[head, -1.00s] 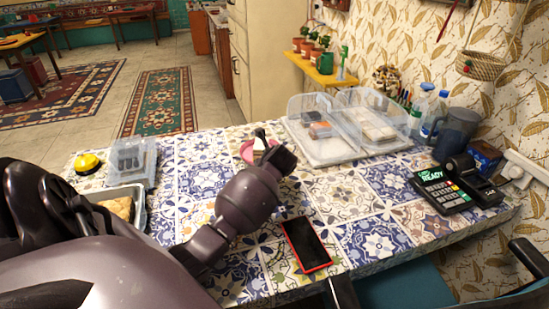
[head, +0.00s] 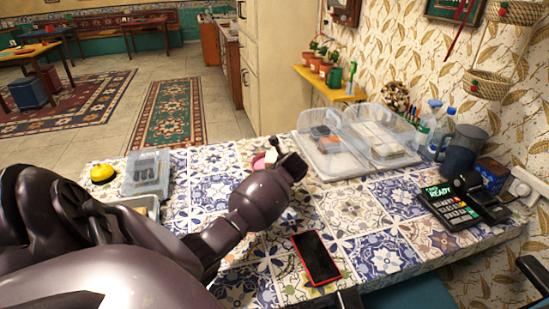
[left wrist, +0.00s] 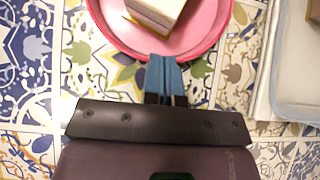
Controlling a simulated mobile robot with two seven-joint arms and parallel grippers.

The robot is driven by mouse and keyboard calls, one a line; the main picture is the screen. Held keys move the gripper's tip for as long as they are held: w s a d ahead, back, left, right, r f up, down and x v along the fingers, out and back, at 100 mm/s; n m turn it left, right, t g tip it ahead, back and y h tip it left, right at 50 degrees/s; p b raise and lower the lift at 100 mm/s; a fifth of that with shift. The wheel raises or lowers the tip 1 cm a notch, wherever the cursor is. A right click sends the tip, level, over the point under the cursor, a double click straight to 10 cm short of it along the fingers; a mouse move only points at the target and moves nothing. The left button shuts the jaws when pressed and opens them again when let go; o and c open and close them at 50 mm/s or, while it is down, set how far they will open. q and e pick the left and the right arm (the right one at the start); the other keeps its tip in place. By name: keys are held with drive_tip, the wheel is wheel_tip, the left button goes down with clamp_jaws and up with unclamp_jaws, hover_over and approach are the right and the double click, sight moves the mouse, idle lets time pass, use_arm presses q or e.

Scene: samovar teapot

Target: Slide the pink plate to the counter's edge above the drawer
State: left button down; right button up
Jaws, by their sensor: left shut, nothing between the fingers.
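The pink plate (left wrist: 212,32) lies on the tiled counter in the left wrist view, cut off by the top edge. A cake slice or similar block (left wrist: 155,12) with a pale top sits on it. My left gripper (left wrist: 166,72) is shut and empty, its blue fingertips at the plate's near rim, overlapping it in the picture; whether they touch cannot be told. In the head view the plate (head: 258,161) is mostly hidden behind my left gripper (head: 272,146). My right gripper is not in view. I cannot make out the drawer.
Clear plastic bins (head: 335,160) stand right of the plate on the tiled counter (head: 210,190). A phone (head: 316,258), card terminal (head: 452,205), yellow bell (head: 102,173) and lidded container (head: 147,172) also lie there. Bare tiles lie left and near the plate.

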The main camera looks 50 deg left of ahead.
sight(268, 163)
use_arm(q)
drive_tip(key=shift+w+a+r+p, duration=0.25)
drive_tip(key=shift+a+r+p, duration=0.15)
drive_tip(key=shift+p, duration=0.3)
drive_tip(key=shift+a+f+p, duration=0.15)
drive_tip(key=shift+a+p, duration=0.45)
drive_tip(key=shift+a, duration=0.05)
drive_tip(key=shift+a+f+p, duration=0.3)
drive_tip(key=shift+a+p, duration=0.1)
drive_tip(key=shift+a, duration=0.55)
drive_tip(key=a, duration=0.1)
drive_tip(key=w+a+b, duration=0.1)
drive_tip(key=a, duration=0.1)
drive_tip(key=a+f+b, duration=0.1)
drive_tip(key=shift+w+a, duration=0.3)
drive_tip(key=shift+w, duration=0.1)
drive_tip(key=a, duration=0.1)
drive_tip(key=w+a+b, duration=0.1)
drive_tip(key=a, duration=0.1)
drive_tip(key=shift+w+a+f+b, duration=0.1)
drive_tip(key=shift+w+a+b, duration=0.15)
drive_tip(key=shift+w+b, duration=0.15)
drive_tip(key=shift+w+a+r, duration=0.2)
drive_tip(key=shift+a, duration=0.15)
drive_tip(key=shift+r, duration=0.1)
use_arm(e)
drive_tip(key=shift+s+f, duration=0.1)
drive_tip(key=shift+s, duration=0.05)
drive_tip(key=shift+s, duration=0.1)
